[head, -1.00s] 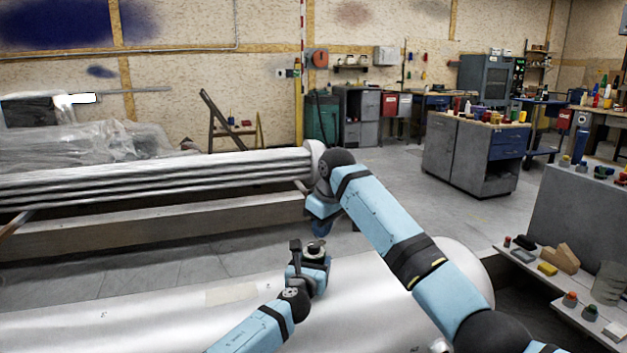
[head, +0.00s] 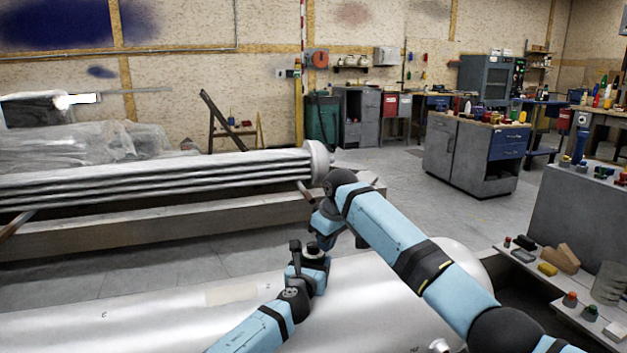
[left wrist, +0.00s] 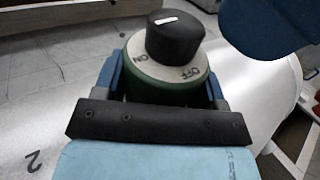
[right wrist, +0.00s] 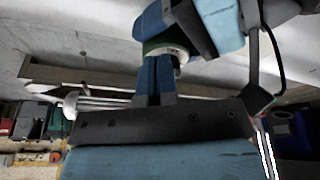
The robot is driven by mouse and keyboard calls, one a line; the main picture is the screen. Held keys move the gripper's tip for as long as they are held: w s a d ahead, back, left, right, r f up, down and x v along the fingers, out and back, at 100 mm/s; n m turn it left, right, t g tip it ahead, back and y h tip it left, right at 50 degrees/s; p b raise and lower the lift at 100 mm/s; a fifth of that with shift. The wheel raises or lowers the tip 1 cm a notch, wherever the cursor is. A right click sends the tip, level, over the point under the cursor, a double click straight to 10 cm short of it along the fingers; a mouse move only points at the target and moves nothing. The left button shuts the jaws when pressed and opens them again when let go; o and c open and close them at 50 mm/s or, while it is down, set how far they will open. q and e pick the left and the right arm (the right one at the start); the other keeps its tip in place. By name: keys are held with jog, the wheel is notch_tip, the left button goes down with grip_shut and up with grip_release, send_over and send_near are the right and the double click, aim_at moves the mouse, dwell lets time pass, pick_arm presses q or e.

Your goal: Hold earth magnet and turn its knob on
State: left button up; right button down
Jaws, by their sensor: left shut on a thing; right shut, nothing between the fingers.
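The earth magnet (left wrist: 165,88) has a green body and a pale top marked ON and OFF, with a black knob (left wrist: 175,37) bearing a white line. The line lies on the far side of the knob from the labels. My left gripper (head: 312,262) is shut on the magnet's body, with a blue finger on each side, over the large silver cylinder (head: 230,310). My right gripper (head: 324,238) is shut and empty, just behind the knob. In the right wrist view its closed fingers (right wrist: 157,65) appear close to the magnet (right wrist: 165,46); contact cannot be told.
A bundle of metal pipes (head: 150,180) lies behind on a low beam. A grey shelf (head: 545,280) with small blocks and buttons stands at the right. Grey cabinets (head: 475,150) stand farther back. The floor between is clear.

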pick_arm(q)
jog(key=shift+a+f, duration=0.15)
jog(key=shift+f, duration=0.05)
pick_arm(e)
jog(key=shift+f, duration=0.5)
pick_arm(q)
jog(key=shift+r, duration=0.1)
pick_arm(e)
jog(key=shift+f, duration=0.2)
pick_arm(q)
jog(key=shift+r, duration=0.1)
pick_arm(e)
jog(key=shift+s+a, duration=0.25)
jog(key=shift+s, duration=0.05)
pick_arm(q)
jog(key=shift+f, duration=0.2)
pick_arm(e)
notch_tip(320, 180, up, 6)
jog(key=shift+s+d+r, duration=0.2)
jog(key=shift+d, duration=0.1)
dwell(0.4)
